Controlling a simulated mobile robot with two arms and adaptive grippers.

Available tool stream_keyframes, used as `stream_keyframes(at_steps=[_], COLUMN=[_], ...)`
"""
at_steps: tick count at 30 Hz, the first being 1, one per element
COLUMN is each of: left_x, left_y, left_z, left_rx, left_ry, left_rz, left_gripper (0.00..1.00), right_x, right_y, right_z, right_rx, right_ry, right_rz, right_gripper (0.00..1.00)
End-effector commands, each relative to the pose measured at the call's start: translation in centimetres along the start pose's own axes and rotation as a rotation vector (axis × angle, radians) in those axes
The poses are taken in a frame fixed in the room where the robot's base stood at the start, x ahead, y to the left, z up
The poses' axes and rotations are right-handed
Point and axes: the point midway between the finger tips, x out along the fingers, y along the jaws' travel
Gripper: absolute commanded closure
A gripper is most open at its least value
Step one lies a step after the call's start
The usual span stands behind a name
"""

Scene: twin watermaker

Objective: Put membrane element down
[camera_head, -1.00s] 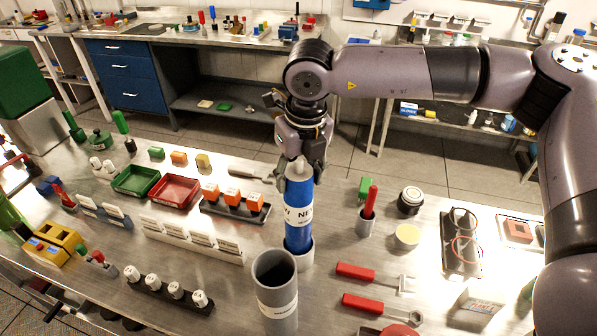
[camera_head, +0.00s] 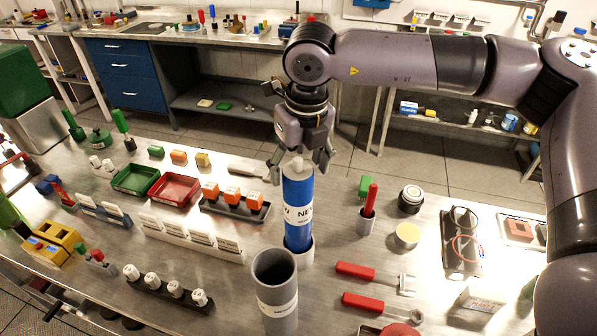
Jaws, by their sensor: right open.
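The blue membrane element (camera_head: 297,205) with a white label reading "NEW" stands upright in a white holder (camera_head: 299,252) on the bench. Its top end is bare. My right gripper (camera_head: 299,167) is open around or just above that top end, with its fingers spread and apart from the blue body. An empty grey tube (camera_head: 277,300) with an open top stands just in front of the element. My left gripper does not show.
An orange-block rack (camera_head: 235,203) and red tray (camera_head: 174,189) lie to the left.

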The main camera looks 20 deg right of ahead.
Motion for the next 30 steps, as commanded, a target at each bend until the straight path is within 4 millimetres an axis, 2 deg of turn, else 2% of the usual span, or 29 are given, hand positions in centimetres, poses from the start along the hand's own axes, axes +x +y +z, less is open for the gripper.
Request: stream_keyframes(at_steps=[1, 9, 15, 20, 30], left_x=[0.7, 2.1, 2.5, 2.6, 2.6], left_y=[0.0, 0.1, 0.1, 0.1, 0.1], left_z=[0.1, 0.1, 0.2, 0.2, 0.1], left_rx=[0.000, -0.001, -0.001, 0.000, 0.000], left_ry=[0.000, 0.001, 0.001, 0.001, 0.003], left_rz=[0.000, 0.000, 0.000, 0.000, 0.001], left_gripper=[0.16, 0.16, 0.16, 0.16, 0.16], right_x=[-0.7, -6.7, -9.4, -10.2, -10.3], right_y=[0.0, 0.0, 0.0, 0.0, 0.0], right_z=[0.0, 0.0, 0.0, 0.0, -0.1], right_rx=[0.000, 0.002, -0.001, -0.001, -0.001], right_ry=[-0.004, -0.004, -0.001, 0.001, 0.001], right_rz=[0.002, 0.001, 0.000, 0.001, 0.000], right_gripper=[0.30, 0.30, 0.30, 0.30, 0.30])
